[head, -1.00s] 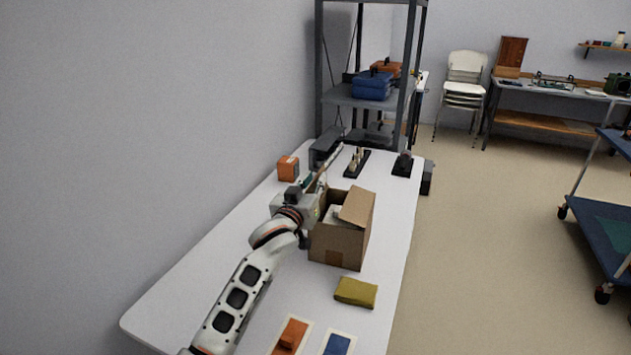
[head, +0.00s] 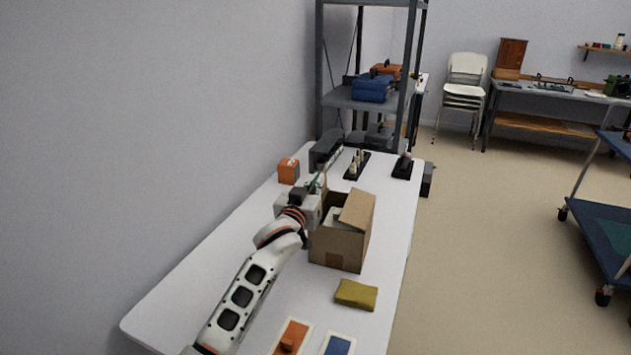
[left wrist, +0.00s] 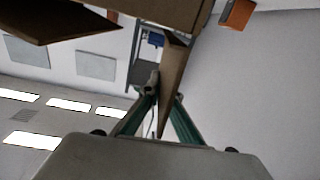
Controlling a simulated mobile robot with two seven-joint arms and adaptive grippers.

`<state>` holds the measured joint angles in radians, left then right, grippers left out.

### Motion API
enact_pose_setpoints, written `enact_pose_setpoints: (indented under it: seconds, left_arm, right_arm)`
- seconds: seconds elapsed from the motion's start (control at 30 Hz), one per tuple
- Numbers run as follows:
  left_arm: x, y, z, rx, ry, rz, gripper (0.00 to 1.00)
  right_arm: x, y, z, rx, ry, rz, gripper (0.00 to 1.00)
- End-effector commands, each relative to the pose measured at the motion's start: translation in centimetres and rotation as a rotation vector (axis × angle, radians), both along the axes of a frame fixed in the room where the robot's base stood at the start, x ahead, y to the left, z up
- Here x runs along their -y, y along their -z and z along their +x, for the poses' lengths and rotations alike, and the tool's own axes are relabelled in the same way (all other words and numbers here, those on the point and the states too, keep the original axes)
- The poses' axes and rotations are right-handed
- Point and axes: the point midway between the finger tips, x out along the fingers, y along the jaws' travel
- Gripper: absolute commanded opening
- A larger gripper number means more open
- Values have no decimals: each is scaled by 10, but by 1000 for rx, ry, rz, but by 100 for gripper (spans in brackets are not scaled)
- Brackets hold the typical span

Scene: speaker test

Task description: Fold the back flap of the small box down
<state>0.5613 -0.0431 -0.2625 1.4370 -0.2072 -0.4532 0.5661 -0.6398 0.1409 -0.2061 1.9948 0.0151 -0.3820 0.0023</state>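The small brown cardboard box (head: 337,247) stands open on the white table. One flap (head: 357,208) slants up over its right side, and something pale shows inside. My left gripper (head: 320,182) is at the box's far left edge, level with the top. In the left wrist view its green fingers (left wrist: 166,95) draw together towards the tips and look shut. A cardboard flap (left wrist: 174,75), seen nearly edge-on, passes right at the fingertips and partly covers them. I cannot tell whether it touches them. My right gripper is not in view.
An orange box (head: 288,171) and a black stand with pegs (head: 356,166) are behind the box. A mustard-coloured pouch (head: 356,294) and orange (head: 290,337) and blue (head: 339,345) pieces lie in front. A wall borders the table's left side.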

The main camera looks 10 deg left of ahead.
Motion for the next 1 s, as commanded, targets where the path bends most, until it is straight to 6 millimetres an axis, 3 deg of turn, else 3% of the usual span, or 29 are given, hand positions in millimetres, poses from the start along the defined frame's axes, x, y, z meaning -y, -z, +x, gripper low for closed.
enact_pose_setpoints:
  seconds: [0.6, 1.0]
  left_arm:
    - [28, 4, -4, 54, 1, 419, 0]
    - [36, 8, -5, 71, 1, 548, 0]
  right_arm:
    - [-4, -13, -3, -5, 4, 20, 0]
    - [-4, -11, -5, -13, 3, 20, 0]
